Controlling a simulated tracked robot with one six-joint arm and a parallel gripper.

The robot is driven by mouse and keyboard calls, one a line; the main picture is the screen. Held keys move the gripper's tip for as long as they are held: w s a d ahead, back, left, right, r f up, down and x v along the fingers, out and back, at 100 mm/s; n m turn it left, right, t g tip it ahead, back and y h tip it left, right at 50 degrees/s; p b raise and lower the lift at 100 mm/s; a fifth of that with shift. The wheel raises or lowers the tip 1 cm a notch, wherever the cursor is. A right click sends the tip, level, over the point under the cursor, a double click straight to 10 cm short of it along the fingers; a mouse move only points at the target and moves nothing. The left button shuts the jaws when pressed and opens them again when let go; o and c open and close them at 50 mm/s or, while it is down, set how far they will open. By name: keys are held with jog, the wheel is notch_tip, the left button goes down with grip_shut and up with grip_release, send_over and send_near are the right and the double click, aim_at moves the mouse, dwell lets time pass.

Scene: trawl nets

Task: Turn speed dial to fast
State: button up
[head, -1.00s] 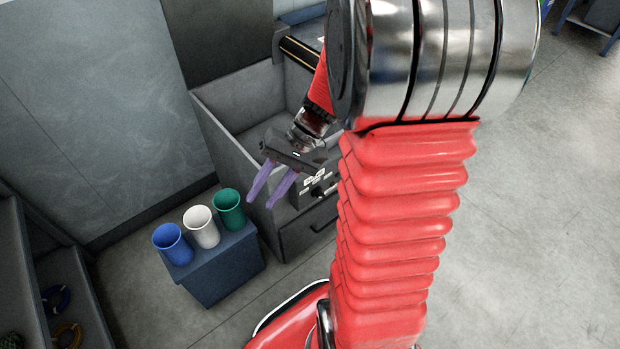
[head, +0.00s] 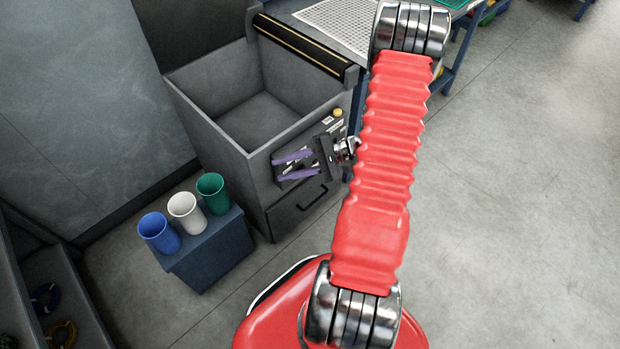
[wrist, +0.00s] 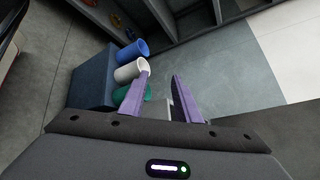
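The control panel (head: 323,126) is on the front of a grey bin, above a drawer handle. White labels and a yellow button (head: 338,112) show at its upper right. My gripper (head: 276,170) is in front of the panel and covers much of it. I cannot make out the speed dial or its setting. The two purple fingers are apart, point left across the bin front, and hold nothing that I can see. In the wrist view my gripper (wrist: 163,76) is also open, and the panel cannot be made out there.
Blue (head: 159,233), white (head: 187,212) and green (head: 213,193) cups stand on a blue box (head: 212,262) left of the bin (head: 215,135). They also show beyond my fingers in the wrist view. Open floor lies to the right. A perforated table (head: 335,25) is behind.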

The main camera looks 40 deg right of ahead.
jog(key=s+d+f+m+t+h, duration=0.4)
jog(key=s+d+f+m+h, duration=0.1)
jog(key=f, duration=0.6)
jog(key=s+d+f+m+t+h, duration=0.4)
jog(key=d+f+m+t+h, duration=0.1)
jog(key=f, duration=0.6)
jog(key=d+m+h, duration=0.1)
jog(key=d+m, duration=0.1)
jog(key=d, duration=0.1)
jog(key=shift+s+m+h, duration=0.3)
jog(key=shift+s, duration=0.1)
jog(key=shift+r, duration=0.1)
jog(key=w, duration=1.3)
jog(key=shift+w+a, duration=0.2)
jog(key=shift+w, duration=0.2)
jog(key=shift+c, duration=0.3)
grip_shut()
